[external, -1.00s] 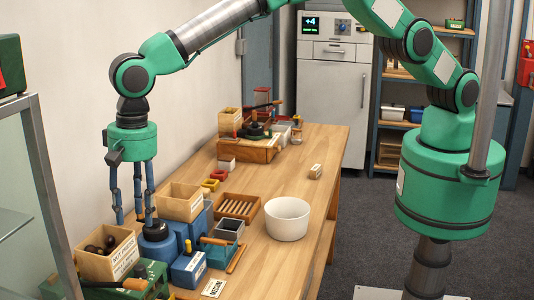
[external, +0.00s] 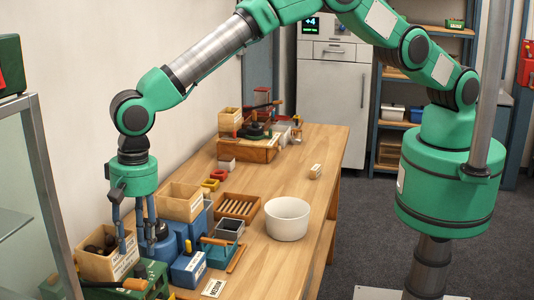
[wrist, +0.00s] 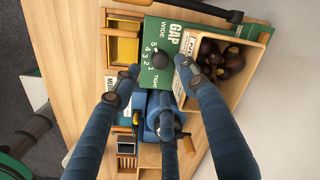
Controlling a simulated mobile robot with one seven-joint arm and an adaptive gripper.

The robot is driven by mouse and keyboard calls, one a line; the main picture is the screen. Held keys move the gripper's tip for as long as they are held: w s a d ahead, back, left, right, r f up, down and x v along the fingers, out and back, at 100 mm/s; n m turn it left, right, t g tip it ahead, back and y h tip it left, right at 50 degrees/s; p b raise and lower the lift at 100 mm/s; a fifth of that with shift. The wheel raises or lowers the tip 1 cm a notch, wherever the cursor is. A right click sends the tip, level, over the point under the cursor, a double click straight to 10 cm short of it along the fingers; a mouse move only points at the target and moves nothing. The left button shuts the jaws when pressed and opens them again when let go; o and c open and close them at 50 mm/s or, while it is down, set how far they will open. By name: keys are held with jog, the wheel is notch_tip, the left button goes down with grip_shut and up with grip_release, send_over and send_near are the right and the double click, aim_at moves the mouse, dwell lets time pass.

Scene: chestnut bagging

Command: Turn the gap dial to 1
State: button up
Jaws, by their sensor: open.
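The gap dial is a round black knob (wrist: 160,61) on a green panel (wrist: 152,33) marked GAP, WIDE, TIGHT and the numbers 5 to 1. Which number it points to is too small to tell. In the external view the green machine (external: 160,276) stands at the lower left, and the fingers partly hide its dial area. My gripper (external: 138,246) points down just above the machine. In the wrist view its three blue fingers (wrist: 160,88) are spread, with the knob just beyond their tips. Nothing is between them.
A wooden box of chestnuts (external: 91,262) stands against the panel's side. A blue machine with a wooden hopper (external: 180,201) is close beside the fingers. A white bowl (external: 287,220) stands to the right. The table's right front part is clear.

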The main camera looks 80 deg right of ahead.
aim_at(140, 266)
jog(key=shift+w+a+f, duration=0.1)
jog(key=shift+f, duration=1.5)
jog(key=shift+w+a+f, duration=0.1)
jog(key=shift+f, duration=1.45)
grip_shut()
